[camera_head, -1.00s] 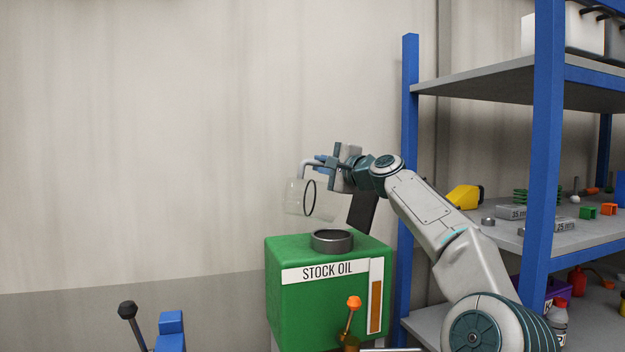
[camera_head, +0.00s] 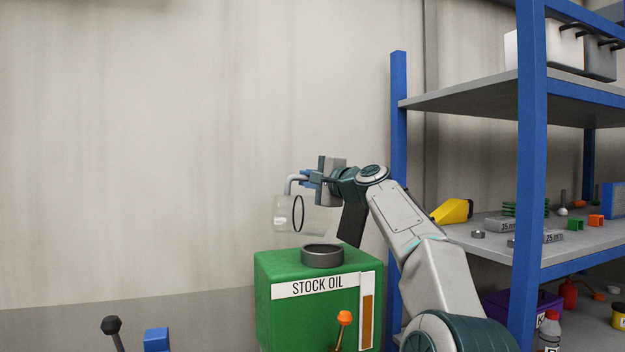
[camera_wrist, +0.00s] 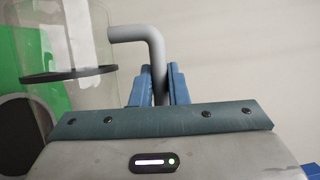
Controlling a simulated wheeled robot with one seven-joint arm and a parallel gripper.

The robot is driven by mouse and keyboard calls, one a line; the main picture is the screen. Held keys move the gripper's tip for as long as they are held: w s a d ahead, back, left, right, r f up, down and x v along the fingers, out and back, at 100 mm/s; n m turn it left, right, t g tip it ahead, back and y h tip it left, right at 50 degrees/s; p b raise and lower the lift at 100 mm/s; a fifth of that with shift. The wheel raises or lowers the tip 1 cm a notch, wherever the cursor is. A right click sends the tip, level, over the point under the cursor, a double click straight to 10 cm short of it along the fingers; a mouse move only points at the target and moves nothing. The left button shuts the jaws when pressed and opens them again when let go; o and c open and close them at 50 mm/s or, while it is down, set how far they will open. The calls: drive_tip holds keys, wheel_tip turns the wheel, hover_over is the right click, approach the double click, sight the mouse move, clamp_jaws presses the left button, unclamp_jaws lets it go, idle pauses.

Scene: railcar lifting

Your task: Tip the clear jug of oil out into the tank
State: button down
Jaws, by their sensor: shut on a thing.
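The clear jug (camera_head: 285,213) lies tipped on its side above the green tank (camera_head: 300,312) labelled STOCK OIL. Its dark ring and part of its clear wall also show in the wrist view (camera_wrist: 85,40). My gripper (camera_head: 306,178) is shut on the jug's grey bent handle, which stands between the blue fingers in the wrist view (camera_wrist: 157,88). The tank's round grey filler neck (camera_head: 322,255) is just below the jug's right part. The jug and neck are apart. I see no stream of oil, and the jug's contents are hard to make out.
A blue-framed shelf (camera_head: 530,160) stands at the right, close to my arm, with a yellow container (camera_head: 452,211) and small parts on it. An orange-knobbed lever (camera_head: 344,318) is before the tank. A black-knobbed lever (camera_head: 112,325) is at lower left. The wall behind is bare.

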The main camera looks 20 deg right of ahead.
drive_tip(key=shift+a+f+n+g, duration=0.15)
drive_tip(key=shift+a+n, duration=0.25)
drive_tip(key=shift+a, duration=0.15)
drive_tip(key=shift+a+f+n+g, duration=0.15)
drive_tip(key=shift+a+n, duration=0.25)
drive_tip(key=shift+a, duration=0.15)
drive_tip(key=a+p, duration=0.1)
drive_tip(key=a+n+p, duration=0.1)
drive_tip(key=a+n, duration=0.1)
drive_tip(key=shift+w+a+r+g+h+p, duration=0.15)
drive_tip(key=shift+r+g+h+p, duration=0.25)
drive_tip(key=a+n+p, duration=0.2)
drive_tip(key=shift+w+a+r+n+g+h+p, duration=0.1)
drive_tip(key=shift+a+r+n+g+h+p, duration=0.1)
drive_tip(key=shift+a+n+g+h+p, duration=0.15)
wheel_tip(320, 180, down, 9)
drive_tip(key=a+n+g+h+b, duration=0.1)
drive_tip(key=a+n+h, duration=0.1)
drive_tip(key=n+h, duration=0.3)
drive_tip(key=shift+a+n+g, duration=0.15)
drive_tip(key=shift+n+g, duration=0.2)
drive_tip(key=shift+n, duration=1.3)
